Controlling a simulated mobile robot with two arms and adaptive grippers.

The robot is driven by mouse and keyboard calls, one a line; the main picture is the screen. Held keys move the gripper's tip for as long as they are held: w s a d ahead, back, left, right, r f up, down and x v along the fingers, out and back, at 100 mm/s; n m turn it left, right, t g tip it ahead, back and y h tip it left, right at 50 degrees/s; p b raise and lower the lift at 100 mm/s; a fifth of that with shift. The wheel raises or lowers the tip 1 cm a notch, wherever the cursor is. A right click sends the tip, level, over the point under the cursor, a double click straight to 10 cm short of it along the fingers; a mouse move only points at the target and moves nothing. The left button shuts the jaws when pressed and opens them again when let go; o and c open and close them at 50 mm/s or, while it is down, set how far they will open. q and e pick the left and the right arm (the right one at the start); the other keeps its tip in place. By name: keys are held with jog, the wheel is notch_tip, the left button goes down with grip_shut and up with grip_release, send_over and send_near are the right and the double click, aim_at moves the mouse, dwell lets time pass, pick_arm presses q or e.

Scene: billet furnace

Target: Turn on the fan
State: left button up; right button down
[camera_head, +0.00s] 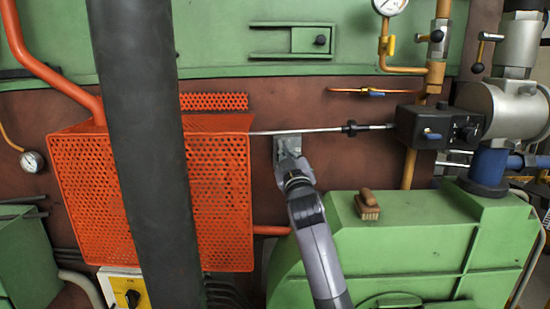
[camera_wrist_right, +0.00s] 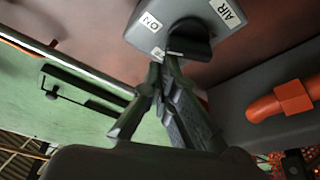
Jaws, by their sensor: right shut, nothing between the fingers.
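A grey switch plate (camera_wrist_right: 160,20) with "AIR" and "ON" labels and a black knob (camera_wrist_right: 190,40) shows at the top of the right wrist view. In the head view the plate (camera_head: 288,138) is mostly behind my right gripper (camera_head: 289,156). In the wrist view my right gripper (camera_wrist_right: 163,68) is shut and empty, with its fingertips at the knob's lower left edge. I cannot tell whether they touch it. The fan itself is not clearly identifiable. My left gripper is not in view.
An orange perforated guard (camera_head: 80,190) stands left of the gripper. A thin metal rod (camera_head: 310,130) runs just above it to a black box (camera_head: 425,127). A brush (camera_head: 367,207) lies on the green housing (camera_head: 410,240). A yellow switch panel (camera_head: 117,288) is at lower left.

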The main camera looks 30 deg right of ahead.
dwell(0.6)
jog(key=v, duration=1.2)
